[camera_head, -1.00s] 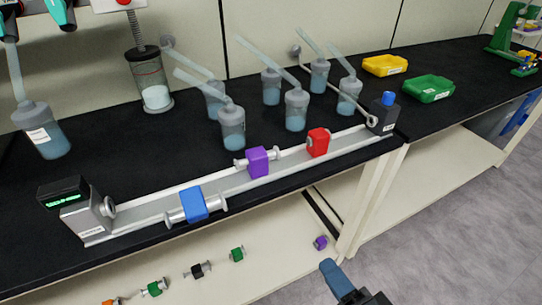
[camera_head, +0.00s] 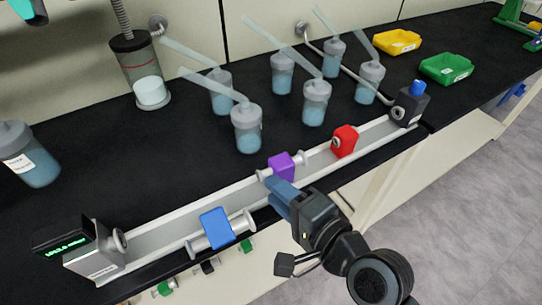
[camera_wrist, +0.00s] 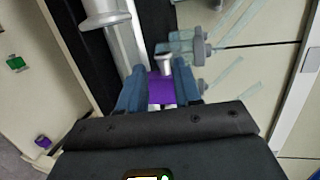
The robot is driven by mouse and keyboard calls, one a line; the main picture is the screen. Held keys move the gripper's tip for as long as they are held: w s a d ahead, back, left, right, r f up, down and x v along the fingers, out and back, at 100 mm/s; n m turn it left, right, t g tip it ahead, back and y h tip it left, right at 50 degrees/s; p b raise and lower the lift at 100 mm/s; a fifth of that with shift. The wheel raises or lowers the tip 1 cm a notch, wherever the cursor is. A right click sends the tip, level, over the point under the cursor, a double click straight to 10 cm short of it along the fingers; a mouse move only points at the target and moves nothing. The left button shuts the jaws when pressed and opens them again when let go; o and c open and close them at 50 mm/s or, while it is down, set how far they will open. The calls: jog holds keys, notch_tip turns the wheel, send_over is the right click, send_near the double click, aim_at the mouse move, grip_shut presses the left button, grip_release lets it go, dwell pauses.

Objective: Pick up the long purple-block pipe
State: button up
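The purple-block pipe (camera_head: 283,165) lies in the grey rail, between the blue-block pipe and the red block. Its pale pipe ends stick out on both sides of the block. My gripper (camera_head: 277,188) is at the near side of this purple block, over the rail's front edge. In the wrist view my gripper (camera_wrist: 159,68) is open, with one blue finger on each side of the purple block (camera_wrist: 161,90). I cannot tell whether the fingers touch it. A second purple block (camera_wrist: 43,142) shows at the lower left of the wrist view.
Yellow (camera_head: 397,42) and green (camera_head: 446,68) trays sit at the back right. Small green and black pieces show below the bench edge.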

jog(key=shift+w+a, duration=0.5)
jog(key=shift+w, duration=0.05)
jog(key=p+x, duration=0.1)
jog(key=x, duration=0.5)
jog(key=shift+w+a+f, duration=0.1)
jog(key=shift+w+a, duration=0.05)
jog(key=shift+w, duration=0.25)
grip_shut()
